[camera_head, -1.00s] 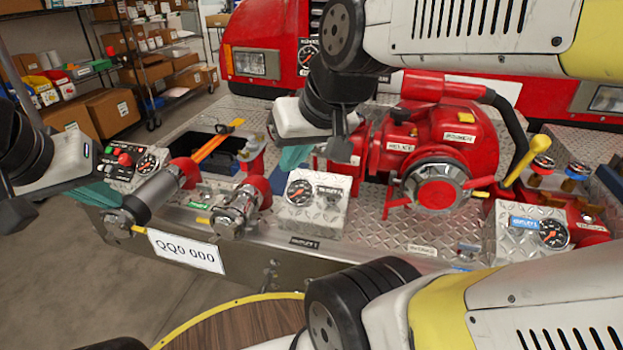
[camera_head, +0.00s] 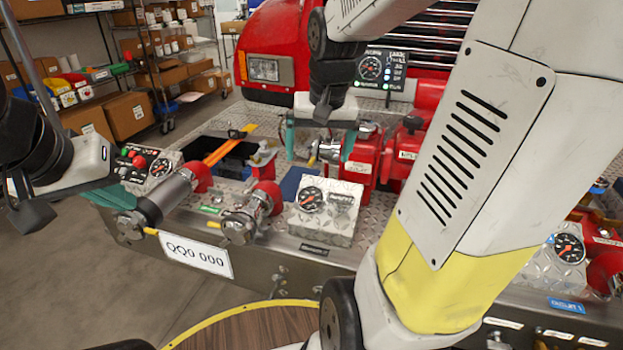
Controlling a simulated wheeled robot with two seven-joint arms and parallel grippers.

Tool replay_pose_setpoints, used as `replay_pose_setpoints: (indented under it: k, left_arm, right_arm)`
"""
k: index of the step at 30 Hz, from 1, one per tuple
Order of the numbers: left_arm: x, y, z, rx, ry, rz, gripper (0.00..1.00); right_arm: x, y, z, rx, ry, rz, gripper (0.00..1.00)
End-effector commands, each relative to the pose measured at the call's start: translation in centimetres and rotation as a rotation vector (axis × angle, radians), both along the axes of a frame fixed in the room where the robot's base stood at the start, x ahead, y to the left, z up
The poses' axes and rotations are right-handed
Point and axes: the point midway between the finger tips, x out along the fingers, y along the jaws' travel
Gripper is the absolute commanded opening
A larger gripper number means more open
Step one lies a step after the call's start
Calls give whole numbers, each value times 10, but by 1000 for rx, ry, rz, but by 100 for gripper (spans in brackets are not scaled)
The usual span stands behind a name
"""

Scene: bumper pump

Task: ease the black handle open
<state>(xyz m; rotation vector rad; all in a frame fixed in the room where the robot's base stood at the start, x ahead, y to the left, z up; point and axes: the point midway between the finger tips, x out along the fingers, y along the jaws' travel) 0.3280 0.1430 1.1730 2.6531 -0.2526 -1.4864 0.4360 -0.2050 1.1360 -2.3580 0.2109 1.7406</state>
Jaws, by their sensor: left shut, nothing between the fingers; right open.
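I cannot clearly pick out a black handle in the head view; my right arm covers much of the pump. The red pump (camera_head: 362,162) shows only in part beside that arm. My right gripper (camera_head: 319,146) is open, pointing down in front of the pump's left end. Its teal fingers appear on either side of a silver fitting (camera_head: 328,152); I cannot tell whether they touch it. My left gripper (camera_head: 100,196) is shut and empty at the far left, near a silver nozzle (camera_head: 160,198) with a red collar.
A diamond-plate gauge box (camera_head: 325,222) stands at the deck's front, with a second silver and red fitting (camera_head: 247,212) to its left. A button panel (camera_head: 145,170) sits behind the left nozzle. A open dark recess (camera_head: 232,160) holds orange bars. Shelves with boxes stand behind.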

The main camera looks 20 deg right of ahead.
Motion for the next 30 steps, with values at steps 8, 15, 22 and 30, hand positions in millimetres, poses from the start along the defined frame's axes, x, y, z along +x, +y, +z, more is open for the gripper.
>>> replay_pose_setpoints:
  k: [8,15,22,30]
  left_arm:
    - [0,0,0,0,0,0,0]
    - [0,0,0,0,0,0,0]
    - [0,0,0,0,0,0,0]
    - [0,0,0,0,0,0,0]
  right_arm:
    - [73,-68,-87,18,201,-239,95]
    - [96,-103,-144,48,287,-364,95]
    - [99,-109,-167,52,300,-384,95]
    - [99,-108,-210,53,299,-381,95]
